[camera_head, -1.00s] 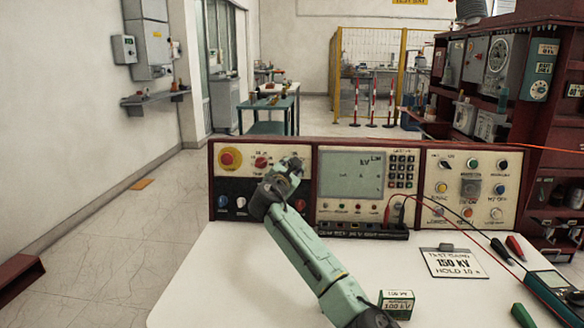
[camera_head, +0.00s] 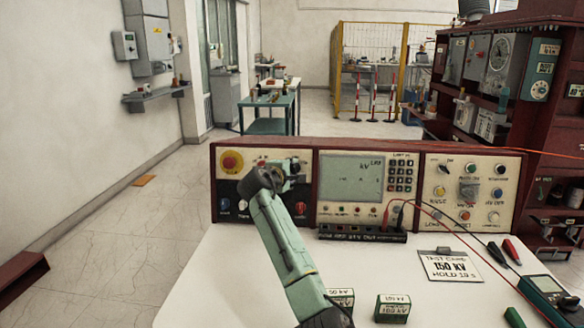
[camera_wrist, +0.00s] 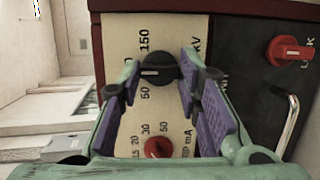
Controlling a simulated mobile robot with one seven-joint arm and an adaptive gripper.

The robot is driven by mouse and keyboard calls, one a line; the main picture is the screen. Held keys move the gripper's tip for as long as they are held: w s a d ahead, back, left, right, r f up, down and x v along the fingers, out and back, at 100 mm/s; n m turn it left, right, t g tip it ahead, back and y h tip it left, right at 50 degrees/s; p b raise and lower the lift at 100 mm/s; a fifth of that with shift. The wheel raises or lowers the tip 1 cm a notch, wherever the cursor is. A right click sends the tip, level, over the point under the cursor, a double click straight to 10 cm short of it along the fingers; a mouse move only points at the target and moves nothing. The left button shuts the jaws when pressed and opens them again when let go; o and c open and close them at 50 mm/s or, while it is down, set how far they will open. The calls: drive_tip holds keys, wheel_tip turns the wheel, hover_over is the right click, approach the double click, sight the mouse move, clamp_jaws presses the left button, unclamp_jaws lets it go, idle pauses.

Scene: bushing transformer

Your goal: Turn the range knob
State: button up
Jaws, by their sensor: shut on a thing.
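The range knob (camera_wrist: 160,68) is a black round knob on a cream panel, with 50, 150 and kV printed around it. It shows between my fingertips in the wrist view. My gripper (camera_wrist: 157,77) has a purple-padded finger on each side of the knob and is shut on it. In the head view my gripper (camera_head: 290,169) reaches the console's left panel and mostly covers the knob. A red knob with mA trip markings (camera_wrist: 157,147) sits beside the range knob, below it in the wrist view.
A red emergency button (camera_head: 231,161) is left of my gripper on the console. A red switch (camera_wrist: 288,50) and a metal handle (camera_wrist: 288,125) are on the dark panel. The grey screen (camera_head: 352,178) is to the right. Small boxes (camera_head: 392,309) and a clipboard (camera_head: 449,266) lie on the white table.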

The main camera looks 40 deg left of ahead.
drive_tip(key=m+p, duration=0.1)
drive_tip(key=m, duration=0.2)
drive_tip(key=m+g+p, duration=0.1)
drive_tip(key=m, duration=0.2)
drive_tip(key=shift+r+g+p, duration=0.2)
drive_tip(key=shift+g+p, duration=0.1)
drive_tip(key=m, duration=0.2)
drive_tip(key=m+g+p, duration=0.1)
drive_tip(key=m, duration=0.1)
drive_tip(key=shift+w+d+m+g+y+p, duration=0.1)
drive_tip(key=shift+m+g+y+p, duration=0.2)
drive_tip(key=shift+m+y, duration=0.1)
drive_tip(key=o, duration=1.1)
drive_tip(key=shift+o, duration=0.2)
drive_tip(key=shift+r, duration=0.1)
drive_tip(key=v, duration=1.2)
